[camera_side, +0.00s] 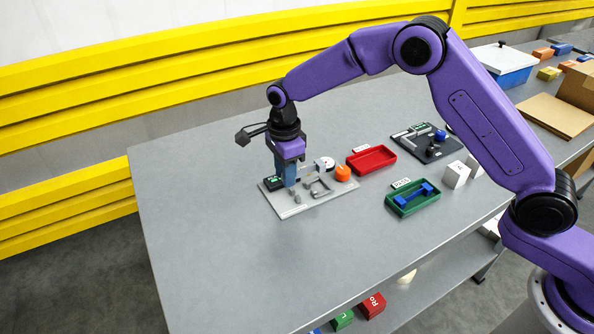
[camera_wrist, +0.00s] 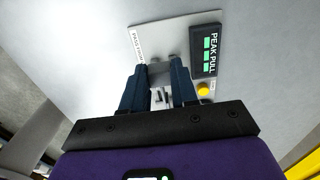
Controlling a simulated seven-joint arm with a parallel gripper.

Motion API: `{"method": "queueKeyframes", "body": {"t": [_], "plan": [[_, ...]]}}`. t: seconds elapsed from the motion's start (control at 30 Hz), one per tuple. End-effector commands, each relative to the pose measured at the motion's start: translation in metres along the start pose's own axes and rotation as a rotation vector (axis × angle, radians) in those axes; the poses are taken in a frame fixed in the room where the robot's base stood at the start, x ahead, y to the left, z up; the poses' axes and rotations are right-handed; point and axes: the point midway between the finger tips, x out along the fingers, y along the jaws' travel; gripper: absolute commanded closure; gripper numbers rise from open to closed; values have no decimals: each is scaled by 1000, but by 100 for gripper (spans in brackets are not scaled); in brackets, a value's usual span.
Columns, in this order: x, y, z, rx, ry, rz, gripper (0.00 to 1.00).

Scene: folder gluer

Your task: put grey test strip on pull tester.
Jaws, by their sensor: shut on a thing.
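The pull tester is a light grey plate (camera_side: 312,205) with fixtures on it, on the grey table in the side view. In the wrist view its plate (camera_wrist: 180,28) carries a dark "PEAK PULL" display (camera_wrist: 205,50) with green bars and a yellow button (camera_wrist: 203,89). My gripper (camera_side: 288,184) is down over the left part of the plate, pointing downward. In the wrist view the blue fingers (camera_wrist: 160,70) are shut on a small grey piece, which looks like the grey test strip (camera_wrist: 160,73). The fingers hide most of it, and I cannot tell whether it touches the tester.
Beyond are a red tray (camera_side: 371,172), a green tray (camera_side: 414,208) holding a blue part, a dark board (camera_side: 428,153) and white blocks (camera_side: 456,175). The table's left and front are clear.

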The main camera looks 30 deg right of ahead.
Motion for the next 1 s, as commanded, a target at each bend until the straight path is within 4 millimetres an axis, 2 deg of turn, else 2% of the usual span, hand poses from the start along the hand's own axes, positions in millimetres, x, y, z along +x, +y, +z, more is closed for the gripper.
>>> {"method": "queueKeyframes", "body": {"t": [0.17,0.7,1.0], "plan": [[7,-2,1,0,1,1,100],[49,-1,1,0,1,1,100],[60,-2,1,0,0,0,100]]}}
